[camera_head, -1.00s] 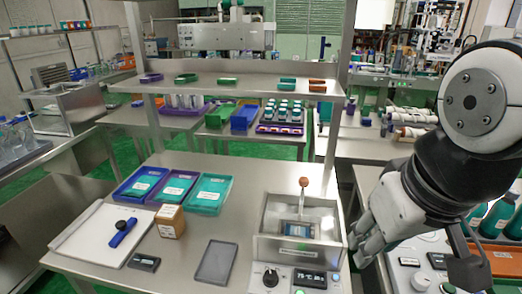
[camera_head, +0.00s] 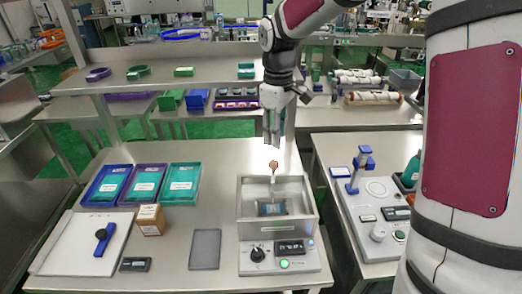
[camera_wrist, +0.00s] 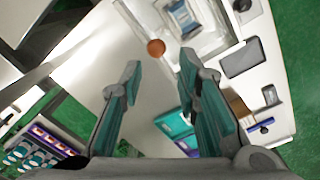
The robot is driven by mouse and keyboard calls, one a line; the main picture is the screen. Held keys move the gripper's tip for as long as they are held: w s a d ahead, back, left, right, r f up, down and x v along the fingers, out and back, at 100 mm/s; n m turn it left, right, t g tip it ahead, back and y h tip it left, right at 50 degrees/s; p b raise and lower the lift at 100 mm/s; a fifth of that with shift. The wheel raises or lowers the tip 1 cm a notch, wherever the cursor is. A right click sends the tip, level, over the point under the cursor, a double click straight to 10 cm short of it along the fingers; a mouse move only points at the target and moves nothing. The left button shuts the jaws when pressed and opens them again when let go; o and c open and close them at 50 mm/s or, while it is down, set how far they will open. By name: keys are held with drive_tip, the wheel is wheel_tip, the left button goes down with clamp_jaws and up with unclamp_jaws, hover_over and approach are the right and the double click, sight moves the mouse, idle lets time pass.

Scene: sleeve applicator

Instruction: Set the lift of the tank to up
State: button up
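The tank (camera_head: 246,226) is a metal box with a control front, standing at the right of the near table. Its lift is a rod with an orange-brown ball knob (camera_head: 273,164) above the tank's back wall. A small blue-and-white labelled item (camera_head: 271,208) sits inside, low in the tank. My gripper (camera_head: 272,138) points down just above the knob, apart from it. In the wrist view the gripper (camera_wrist: 157,68) has its fingers wide apart, with the knob (camera_wrist: 156,47) beyond the fingertips, between their lines.
The front panel has a black dial (camera_head: 257,254), a display (camera_head: 290,247) and a lit green button (camera_head: 285,264). A grey tray (camera_head: 205,249) lies left of the tank. A metal shelf (camera_head: 170,85) spans behind. Blue, purple and teal trays (camera_head: 181,184) stand further left.

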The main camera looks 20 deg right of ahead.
sight(274, 163)
drive_tip(key=shift+w+f, duration=0.4)
drive_tip(key=shift+w, duration=0.15)
drive_tip(key=shift+f, duration=0.25)
wheel_tip(274, 163, down, 13)
drive_tip(key=shift+f+p, duration=0.15)
drive_tip(key=shift+p, duration=0.85)
